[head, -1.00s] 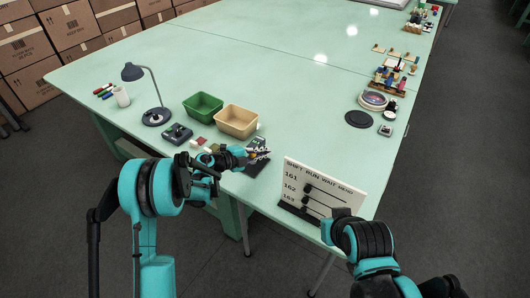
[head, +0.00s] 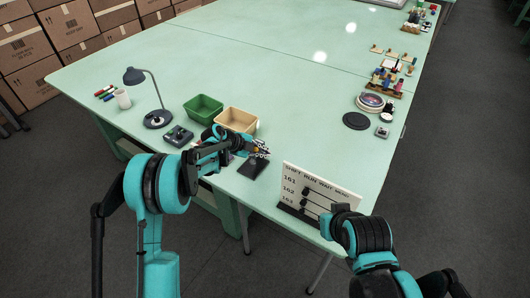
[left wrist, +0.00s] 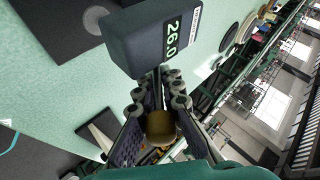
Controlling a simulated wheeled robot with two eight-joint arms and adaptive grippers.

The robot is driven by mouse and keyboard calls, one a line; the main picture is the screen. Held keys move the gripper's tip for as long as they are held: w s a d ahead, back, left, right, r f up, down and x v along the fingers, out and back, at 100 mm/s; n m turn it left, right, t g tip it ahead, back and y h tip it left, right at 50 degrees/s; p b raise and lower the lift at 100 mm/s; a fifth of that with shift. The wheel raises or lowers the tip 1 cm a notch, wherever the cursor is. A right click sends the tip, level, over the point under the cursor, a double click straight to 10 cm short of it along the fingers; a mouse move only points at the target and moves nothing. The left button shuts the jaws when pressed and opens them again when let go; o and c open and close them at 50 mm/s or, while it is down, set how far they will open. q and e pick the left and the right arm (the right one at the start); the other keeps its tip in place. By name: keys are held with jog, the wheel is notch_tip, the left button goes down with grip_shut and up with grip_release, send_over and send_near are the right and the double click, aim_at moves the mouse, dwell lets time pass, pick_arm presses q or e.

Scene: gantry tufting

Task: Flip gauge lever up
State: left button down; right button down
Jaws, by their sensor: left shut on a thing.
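The gauge is a dark box (left wrist: 150,38) with a green 26.0 readout in the left wrist view. In the head view its dark base (head: 252,168) lies near the table's front edge, with its upper part largely hidden by my left gripper (head: 262,150). That gripper (left wrist: 159,82) is shut, its fingertips close together just below the readout box. It seems closed on the gauge lever, which the fingers mostly hide. A brass-coloured round piece (left wrist: 162,127) shows between the fingers. My right gripper (head: 341,208) is beside the white board, its fingers not clear.
The white board (head: 335,186) with black sliders stands right of the gauge. A green bin (head: 203,108), a tan bin (head: 236,120), a dark device (head: 178,136) and a lamp (head: 134,77) stand to the left. The table's middle (head: 290,95) is clear.

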pick_arm(q)
jog(key=shift+w+a+r, duration=0.15)
jog(key=shift+w+a, duration=0.05)
jog(key=shift+a, duration=0.05)
jog(key=c, duration=1.7)
grip_release()
jog(key=shift+a, duration=0.1)
jog(key=shift+s, duration=0.2)
jog(key=v, duration=1.2)
jog(key=shift+a+r, duration=0.1)
jog(key=shift+r, duration=0.1)
